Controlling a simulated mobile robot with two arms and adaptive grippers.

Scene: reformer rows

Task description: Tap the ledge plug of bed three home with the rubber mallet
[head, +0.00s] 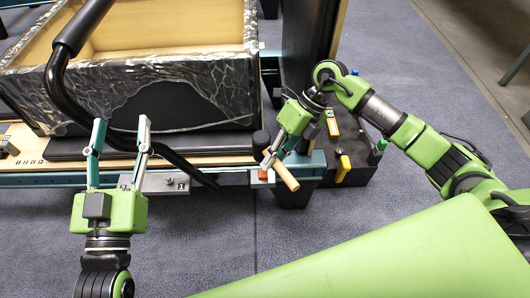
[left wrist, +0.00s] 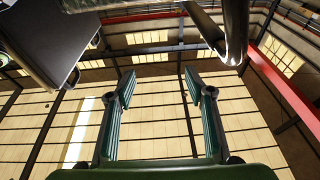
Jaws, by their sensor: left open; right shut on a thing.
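My right gripper (head: 271,163) is shut on the wooden handle (head: 286,178) of the mallet, at the right end of the bed's front rail. A short black cylinder (head: 261,142) beside the fingers looks like its rubber head. A small orange-red piece (head: 263,180), possibly the ledge plug, sits at the rail's end just below the fingers; the gripper partly covers it. I cannot tell whether the mallet touches it or how far in it sits. My left gripper (head: 120,126) is open and empty before the rail; its parted fingers show in the left wrist view (left wrist: 160,90).
A bed frame with a wood-lined box (head: 150,30) stands behind the rail. A curved black bar (head: 62,95) crosses near my left gripper. A dark block (head: 342,178) with yellow-handled items stands right of the rail. Grey floor (head: 200,235) lies clear in front.

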